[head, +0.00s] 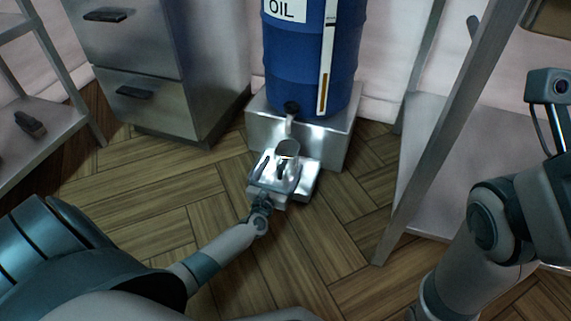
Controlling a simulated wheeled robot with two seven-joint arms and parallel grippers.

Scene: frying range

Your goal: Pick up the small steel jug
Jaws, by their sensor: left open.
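The small steel jug (288,148) stands low in front of the blue oil drum, just below the drum's tap (291,112). Its rounded rim shows, but its lower part is hidden behind my left gripper (282,166). My left gripper reaches in from the lower left, open, with its fingers pointing toward the drum. The jug shows at the fingertips; I cannot tell whether they touch it. My right arm is at the right edge, but its gripper is out of view.
The blue oil drum (284,62) sits on a steel plinth (333,133). A steel drawer cabinet (160,97) stands to the left and a shelf rack (55,128) at the far left. A steel table (436,212) stands to the right. Wooden floor (140,185) is clear in front.

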